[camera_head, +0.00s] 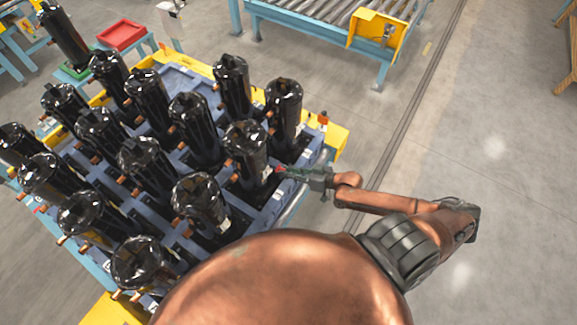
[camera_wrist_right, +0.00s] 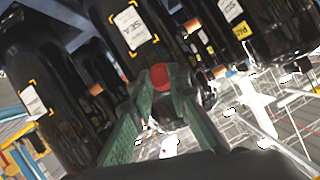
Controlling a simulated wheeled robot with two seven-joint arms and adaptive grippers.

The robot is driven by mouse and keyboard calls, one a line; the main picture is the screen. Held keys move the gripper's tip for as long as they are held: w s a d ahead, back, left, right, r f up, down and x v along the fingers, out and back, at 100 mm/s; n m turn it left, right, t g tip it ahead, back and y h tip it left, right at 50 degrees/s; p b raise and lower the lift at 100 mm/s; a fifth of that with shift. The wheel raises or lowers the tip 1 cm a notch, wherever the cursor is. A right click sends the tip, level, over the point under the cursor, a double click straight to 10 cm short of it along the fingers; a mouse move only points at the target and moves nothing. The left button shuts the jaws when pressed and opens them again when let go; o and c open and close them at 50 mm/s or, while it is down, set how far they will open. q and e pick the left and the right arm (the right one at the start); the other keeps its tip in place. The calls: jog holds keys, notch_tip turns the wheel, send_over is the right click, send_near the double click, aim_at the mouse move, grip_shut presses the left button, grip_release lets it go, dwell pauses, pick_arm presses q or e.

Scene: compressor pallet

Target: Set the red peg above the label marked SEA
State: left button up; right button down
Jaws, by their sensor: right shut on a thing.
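The red peg (camera_wrist_right: 160,76) is between the fingertips of my right gripper (camera_wrist_right: 157,88), which is shut on it. In the head view, the right gripper (camera_head: 287,172) is beside a black compressor (camera_head: 246,150) at the pallet's right side, with the red tip just visible. In the wrist view, a white label reading SEA (camera_wrist_right: 132,27) with orange corner marks is on the black cylinder just beyond the peg. The peg appears just below this label in the picture. I cannot tell whether the peg touches the cylinder. My left gripper is not in view.
Several black compressors with copper stubs stand close together on the blue pallet frame (camera_head: 183,76). Other labels show on nearby cylinders, including one at left (camera_wrist_right: 33,101). A roller conveyor (camera_head: 331,22) is at the back. The floor right of the pallet is clear.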

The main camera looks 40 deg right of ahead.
aim_at(280, 165)
jog(key=shift+w+a+r+p, duration=0.1)
jog(key=shift+w+a+p, duration=0.2)
jog(key=shift+w, duration=0.8)
jog(key=shift+w+a+r+p, duration=0.1)
jog(key=shift+w+a, duration=0.25)
jog(key=shift+w, duration=0.7)
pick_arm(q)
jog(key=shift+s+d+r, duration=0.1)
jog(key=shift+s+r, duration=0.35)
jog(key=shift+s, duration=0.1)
pick_arm(e)
jog(key=shift+w+a, duration=0.25)
jog(key=shift+w, duration=0.25)
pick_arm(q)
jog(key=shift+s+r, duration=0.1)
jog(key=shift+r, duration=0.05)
pick_arm(e)
jog(key=shift+w+a, duration=0.25)
jog(key=shift+w, duration=0.35)
dwell(0.4)
jog(key=c, duration=1.8)
grip_release()
jog(key=shift+o, duration=0.2)
